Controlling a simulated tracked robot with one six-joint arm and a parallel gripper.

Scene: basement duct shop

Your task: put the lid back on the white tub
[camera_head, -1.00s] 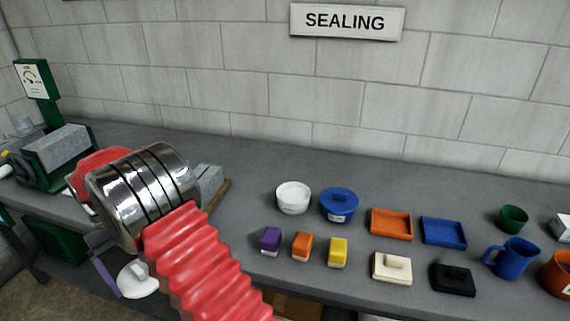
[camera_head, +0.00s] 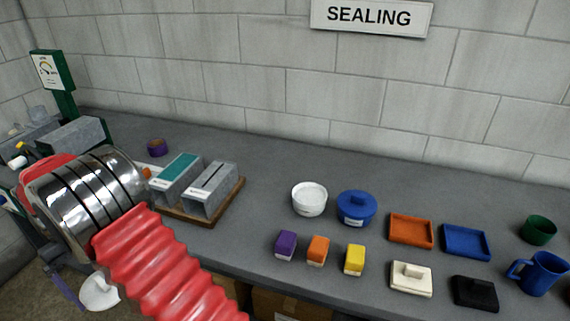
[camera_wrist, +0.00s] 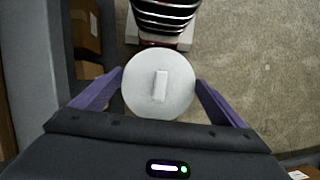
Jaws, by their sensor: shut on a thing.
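The white tub (camera_head: 309,200) stands uncovered on the grey bench, left of the lidded blue tub (camera_head: 356,208). A round white lid (camera_head: 100,291) with a bar-shaped handle hangs off the bench's front edge at lower left, away from the tub. In the wrist view my gripper (camera_wrist: 159,77) is shut on the lid (camera_wrist: 176,106), with a purple finger on each side of it. In the head view only one purple finger shows clearly, and my arm hides part of the bench.
Orange and blue trays (camera_head: 411,231) lie right of the tubs. Purple, orange and yellow blocks (camera_head: 318,251) stand in front, with cream and black lidded pieces (camera_head: 411,279). A wooden board (camera_head: 224,207) with two boxes is to the left. Cardboard boxes (camera_wrist: 85,25) sit under the bench.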

